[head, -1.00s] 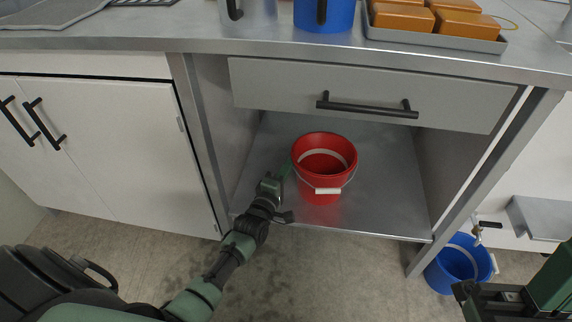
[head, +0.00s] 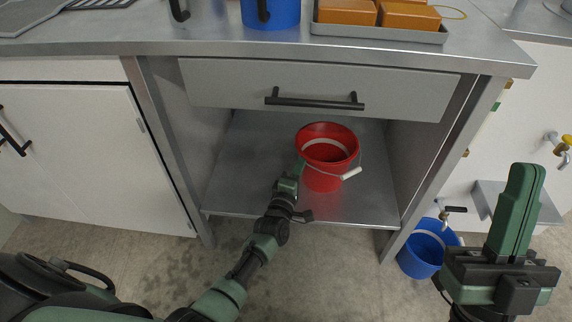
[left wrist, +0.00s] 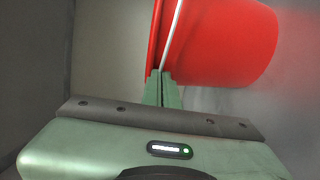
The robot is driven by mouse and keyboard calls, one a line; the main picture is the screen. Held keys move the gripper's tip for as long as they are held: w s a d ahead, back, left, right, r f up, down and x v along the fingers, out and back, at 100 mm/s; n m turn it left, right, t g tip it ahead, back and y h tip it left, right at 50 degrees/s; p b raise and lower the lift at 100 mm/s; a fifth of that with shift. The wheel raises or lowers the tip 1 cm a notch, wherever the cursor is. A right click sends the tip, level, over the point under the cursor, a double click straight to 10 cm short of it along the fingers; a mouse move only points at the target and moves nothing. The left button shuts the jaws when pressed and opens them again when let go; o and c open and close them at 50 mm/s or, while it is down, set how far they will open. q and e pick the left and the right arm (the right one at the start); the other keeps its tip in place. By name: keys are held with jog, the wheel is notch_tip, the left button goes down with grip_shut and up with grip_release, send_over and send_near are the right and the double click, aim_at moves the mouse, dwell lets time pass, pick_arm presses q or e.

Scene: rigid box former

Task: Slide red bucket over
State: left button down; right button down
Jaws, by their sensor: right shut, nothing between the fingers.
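The red bucket (head: 323,175) stands upright on the metal shelf under the counter, right of the shelf's middle. Its wire handle hangs forward, with the white grip (head: 351,173) at its front right. My left gripper (head: 298,168) is at the bucket's left side. In the left wrist view its green fingers (left wrist: 162,76) are together, with their tips against or very close to the red wall (left wrist: 220,40) near the handle wire; exact contact is unclear. My right gripper (head: 527,168) is shut and empty, raised at the right of the head view.
The metal shelf (head: 235,185) has side walls and free room on both sides of the bucket. A closed drawer (head: 220,85) is above. A blue bucket (head: 420,262) stands on the floor below a tap, right of the cabinet leg.

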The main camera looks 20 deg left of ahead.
aim_at(314, 164)
pick_arm(q)
jog(key=d, duration=0.1)
jog(key=w+d, duration=0.1)
jog(key=d, duration=0.1)
jog(key=shift+d, duration=0.3)
dwell(1.1)
